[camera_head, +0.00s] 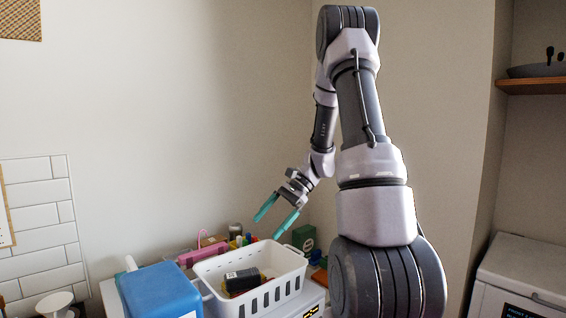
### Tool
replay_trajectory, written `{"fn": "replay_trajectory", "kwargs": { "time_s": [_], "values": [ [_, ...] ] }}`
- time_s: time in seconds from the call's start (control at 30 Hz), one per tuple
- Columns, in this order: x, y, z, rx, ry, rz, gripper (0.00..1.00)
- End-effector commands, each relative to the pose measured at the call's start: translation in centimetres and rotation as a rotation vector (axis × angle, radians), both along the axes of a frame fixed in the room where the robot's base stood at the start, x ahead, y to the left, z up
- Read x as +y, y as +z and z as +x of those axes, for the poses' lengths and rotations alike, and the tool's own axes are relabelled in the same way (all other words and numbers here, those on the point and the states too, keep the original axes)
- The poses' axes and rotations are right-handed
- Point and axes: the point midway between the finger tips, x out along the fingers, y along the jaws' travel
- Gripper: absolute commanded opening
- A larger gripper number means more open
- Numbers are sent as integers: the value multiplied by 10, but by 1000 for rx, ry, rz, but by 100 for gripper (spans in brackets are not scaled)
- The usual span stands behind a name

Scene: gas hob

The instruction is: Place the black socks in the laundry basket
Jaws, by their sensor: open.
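A white slotted plastic basket (291,286) stands on a white surface at the lower middle; I take it as the laundry basket. Inside it lies a dark bundle with a pale label (243,280), which looks like the black socks. Something reddish and something yellow show partly beside and under it. My gripper (266,228) has two teal fingers, spread apart and empty. It points down and left, above the back of the basket, and touches nothing that I can see.
A blue box (160,292) stands close to the basket's left. Behind the basket are a pink object (203,253), several small coloured items and a green box (304,238). A white appliance (522,275) is at the right. Open air surrounds my gripper.

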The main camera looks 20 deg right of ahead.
Motion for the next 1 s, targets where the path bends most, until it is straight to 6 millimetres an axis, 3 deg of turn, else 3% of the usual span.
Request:
{"fn": "replay_trajectory", "kwargs": {
  "time_s": [0.03, 0.2, 0.5, 0.8, 1.0],
  "values": [
    [7, 21, -8, -57, 44, -53, 100],
    [21, 75, -40, -234, 175, -227, 100],
    [35, 152, -104, -583, 356, -524, 100],
    [35, 198, -159, -901, 452, -748, 100],
    [34, 207, -171, -977, 465, -799, 100]
  ]
}}
